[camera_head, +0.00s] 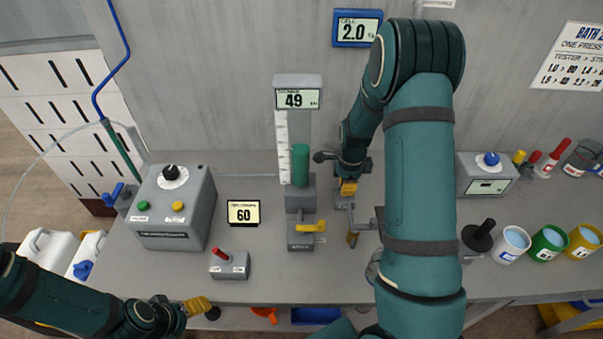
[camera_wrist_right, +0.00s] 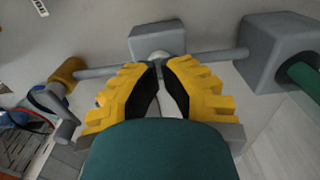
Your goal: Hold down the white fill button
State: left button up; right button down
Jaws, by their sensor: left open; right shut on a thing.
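The white fill button (camera_wrist_right: 158,56) shows in the right wrist view as a pale dome on a small grey box (camera_wrist_right: 157,40). My right gripper (camera_head: 348,188) points down at this box. Its yellow fingers (camera_wrist_right: 160,66) close in around the button, which sits at their tips; how far it is pressed cannot be told. In the head view the gripper hides the button. My left gripper (camera_head: 198,305) is open and empty near the table's front edge, away from the button.
A column with a display reading 49 (camera_head: 297,99) and a green cylinder (camera_head: 300,165) stands left of my right gripper. A yellow lever (camera_head: 307,227) is in front. A sign reads 60 (camera_head: 243,213). A grey control box (camera_head: 172,215) stands left; cups (camera_head: 511,244) stand right.

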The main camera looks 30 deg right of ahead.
jog(key=shift+f+b, duration=0.55)
jog(key=shift+f, duration=0.25)
dwell(1.9)
jog(key=shift+r, duration=0.1)
jog(key=shift+d+r+p, duration=0.1)
jog(key=shift+r+p, duration=0.7)
jog(key=shift+p, duration=0.05)
jog(key=shift+r+p, duration=2.15)
jog(key=shift+r, duration=0.5)
jog(key=shift+f, duration=0.1)
